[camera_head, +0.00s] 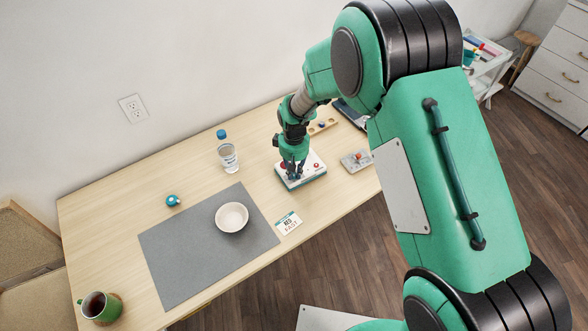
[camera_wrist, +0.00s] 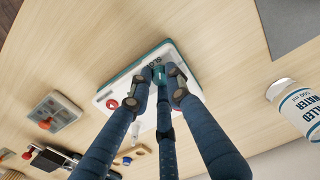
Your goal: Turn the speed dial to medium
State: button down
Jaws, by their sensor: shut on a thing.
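The control box (camera_head: 313,177) is white on top with a teal base and lies on the table. It also shows in the wrist view (camera_wrist: 183,61), with lettering that seems to read "SLOW" at its edge. My gripper (camera_head: 293,173) points down onto the box. In the wrist view its fingers (camera_wrist: 164,90) close around a small teal part, the speed dial (camera_wrist: 159,72). The fingers hide most of the dial, so its pointer and setting cannot be read. A red button (camera_wrist: 112,103) sits on the box beside the fingers.
A printed card (camera_head: 288,223) lies in front of the box. A grey panel with a red knob (camera_head: 357,158) is to its right. A water bottle (camera_head: 228,156), grey mat (camera_head: 170,260), white bowl (camera_head: 232,217) and green mug (camera_head: 99,308) stand to the left.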

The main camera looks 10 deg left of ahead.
aim_at(294, 174)
jog(key=m+p, duration=0.2)
jog(key=m, duration=0.4)
jog(key=shift+m, duration=0.3)
jog(key=m+p, duration=0.1)
jog(key=m, duration=0.4)
jog(key=shift+m, duration=0.3)
jog(key=c, duration=1.6)
grip_release()
jog(key=shift+c, duration=0.2)
notch_tip(294, 174, up, 12)
